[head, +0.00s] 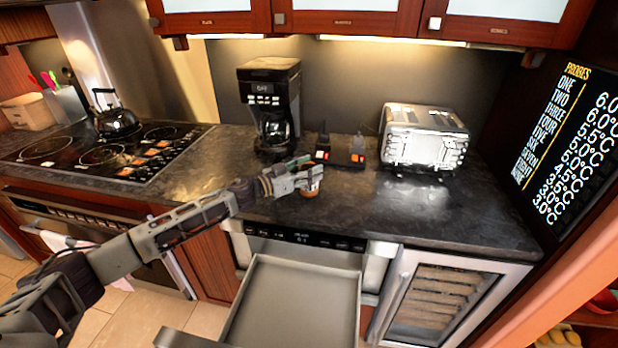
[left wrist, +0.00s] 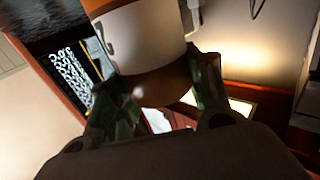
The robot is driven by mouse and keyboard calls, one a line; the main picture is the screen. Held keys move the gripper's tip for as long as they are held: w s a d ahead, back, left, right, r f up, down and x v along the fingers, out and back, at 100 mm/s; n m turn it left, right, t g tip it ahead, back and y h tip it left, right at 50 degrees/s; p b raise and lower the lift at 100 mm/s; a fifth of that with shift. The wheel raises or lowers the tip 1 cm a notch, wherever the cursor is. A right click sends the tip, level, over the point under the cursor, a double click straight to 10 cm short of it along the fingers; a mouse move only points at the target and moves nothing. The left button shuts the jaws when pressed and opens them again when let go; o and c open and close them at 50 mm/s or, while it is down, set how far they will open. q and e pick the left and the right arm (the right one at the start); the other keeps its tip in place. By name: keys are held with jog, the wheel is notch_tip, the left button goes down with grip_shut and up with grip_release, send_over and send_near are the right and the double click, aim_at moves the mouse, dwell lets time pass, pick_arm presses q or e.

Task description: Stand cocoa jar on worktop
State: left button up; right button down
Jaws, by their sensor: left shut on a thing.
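The cocoa jar (head: 310,192) is small in the head view, partly hidden by my fingers, near the front edge of the dark worktop (head: 215,170). In the left wrist view the jar (left wrist: 145,38) is large, with a white band between an orange-brown top part and a brown lower part. My left gripper (head: 305,180) is shut on it, with a finger on each side in the left wrist view (left wrist: 158,85). I cannot tell whether the jar touches the worktop or is held just above it. My right gripper is not in view.
A coffee maker (head: 272,100) and a toaster (head: 423,138) stand behind the jar, with a dark holder (head: 340,155) between them. An open microwave drawer (head: 295,300) juts out below. Worktop in front of the toaster is clear. A hob with a kettle (head: 116,120) is left.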

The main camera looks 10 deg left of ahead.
aim_at(307, 191)
pick_arm(q)
notch_tip(307, 191, down, 2)
jog(key=shift+f, duration=0.35)
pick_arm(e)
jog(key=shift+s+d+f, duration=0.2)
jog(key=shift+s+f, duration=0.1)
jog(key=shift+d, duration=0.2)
pick_arm(q)
jog(key=shift+f, duration=0.1)
jog(key=o, duration=1.1)
jog(key=shift+o, duration=1.8)
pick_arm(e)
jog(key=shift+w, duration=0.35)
